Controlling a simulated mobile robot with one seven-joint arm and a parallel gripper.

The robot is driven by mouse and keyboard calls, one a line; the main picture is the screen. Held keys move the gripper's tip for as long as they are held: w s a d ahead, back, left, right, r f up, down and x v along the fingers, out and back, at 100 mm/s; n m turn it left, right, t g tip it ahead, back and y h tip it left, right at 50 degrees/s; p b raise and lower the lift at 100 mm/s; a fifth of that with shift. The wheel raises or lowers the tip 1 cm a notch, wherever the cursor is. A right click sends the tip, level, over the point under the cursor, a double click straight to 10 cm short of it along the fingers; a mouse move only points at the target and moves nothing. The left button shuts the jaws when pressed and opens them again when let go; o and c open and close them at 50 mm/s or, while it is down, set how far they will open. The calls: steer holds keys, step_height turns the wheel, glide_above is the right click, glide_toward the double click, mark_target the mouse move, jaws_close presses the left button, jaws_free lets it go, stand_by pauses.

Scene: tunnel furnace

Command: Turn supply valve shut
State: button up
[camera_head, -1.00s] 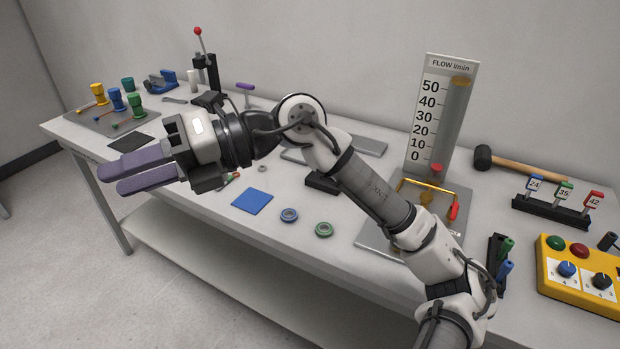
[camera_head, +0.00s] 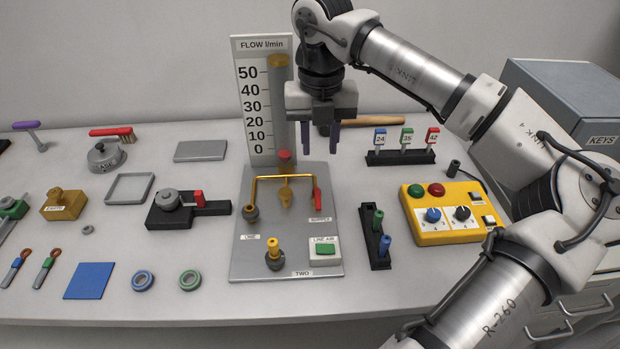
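The valve with a red handle (camera_head: 317,201) is at the right end of a yellow pipe (camera_head: 285,178) on the grey flow panel (camera_head: 240,225). The handle points toward the front edge. A small label (camera_head: 320,219) lies just below it; it is too small to read surely. My gripper (camera_head: 320,150) points down above and behind the red handle, in front of the flow gauge's right side. Its two purple fingers are apart with nothing between them. It is not touching the handle.
The flow gauge (camera_head: 250,120) stands upright behind the pipe. A yellow knob (camera_head: 274,246) and a green button (camera_head: 325,248) are in front. Numbered tags on a black rack (camera_head: 400,158), a black holder (camera_head: 376,236) and a yellow control box (camera_head: 450,236) stand to the right.

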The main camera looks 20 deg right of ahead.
mark_target(318, 202)
step_height(318, 202, down, 14)
steer(key=p, duration=0.3)
steer(key=shift+s+r, duration=0.1)
steer(key=shift+r, duration=0.05)
jaws_close()
